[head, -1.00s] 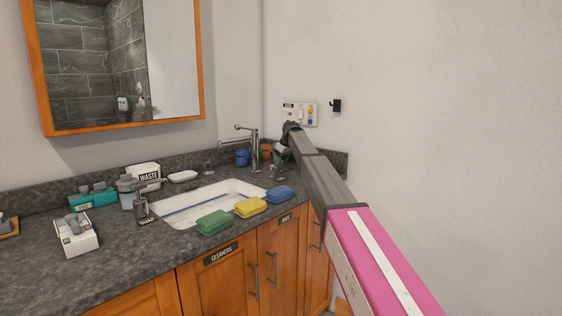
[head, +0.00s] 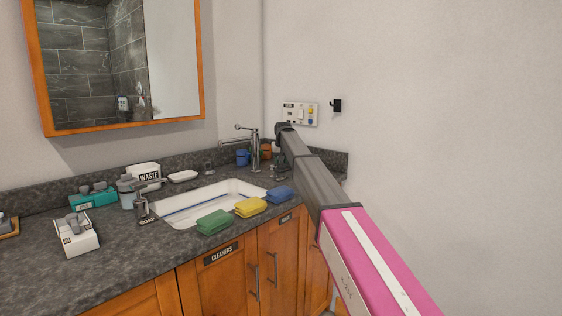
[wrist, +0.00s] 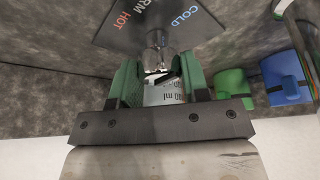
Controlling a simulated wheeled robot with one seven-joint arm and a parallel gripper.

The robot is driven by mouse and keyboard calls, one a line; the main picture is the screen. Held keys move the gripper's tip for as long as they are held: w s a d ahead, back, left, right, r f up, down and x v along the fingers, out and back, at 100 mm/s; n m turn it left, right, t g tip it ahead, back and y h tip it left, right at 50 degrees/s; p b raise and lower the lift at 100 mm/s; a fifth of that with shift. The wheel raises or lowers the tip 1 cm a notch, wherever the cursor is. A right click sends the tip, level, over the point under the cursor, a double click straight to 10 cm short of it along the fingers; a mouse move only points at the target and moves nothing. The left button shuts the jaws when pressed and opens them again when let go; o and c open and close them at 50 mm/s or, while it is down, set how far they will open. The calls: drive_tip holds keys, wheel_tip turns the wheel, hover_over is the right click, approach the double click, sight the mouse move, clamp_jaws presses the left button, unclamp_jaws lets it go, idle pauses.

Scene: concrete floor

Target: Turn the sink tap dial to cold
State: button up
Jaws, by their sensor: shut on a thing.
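In the wrist view, a dark dial plate (wrist: 118,30) carries the words WARM, HOT and COLD; COLD is on its right side. A shiny metal knob (wrist: 158,42) stands out from it. My gripper (wrist: 160,78) has its green fingers shut on the knob, one on each side. Any pointer mark on the knob is not clear, so I cannot tell its setting. In the head view, the chrome sink tap (head: 254,150) stands behind the white sink (head: 190,212). My arm's end is right of the tap, and the fingers and dial are not clear there.
A blue mug (wrist: 286,88) and a green mug (wrist: 232,84) stand right of my gripper in the wrist view. Green (head: 213,222), yellow (head: 250,207) and blue (head: 280,194) sponges line the counter front. A wall panel (head: 300,112) is behind my arm.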

drive_tip(key=shift+m, duration=0.5)
drive_tip(key=shift+h, duration=0.3)
drive_tip(key=o, duration=0.9)
drive_tip(key=v, duration=1)
drive_tip(key=shift+s+r, duration=0.3)
drive_tip(key=shift+r, duration=0.05)
drive_tip(key=shift+s+d, duration=0.1)
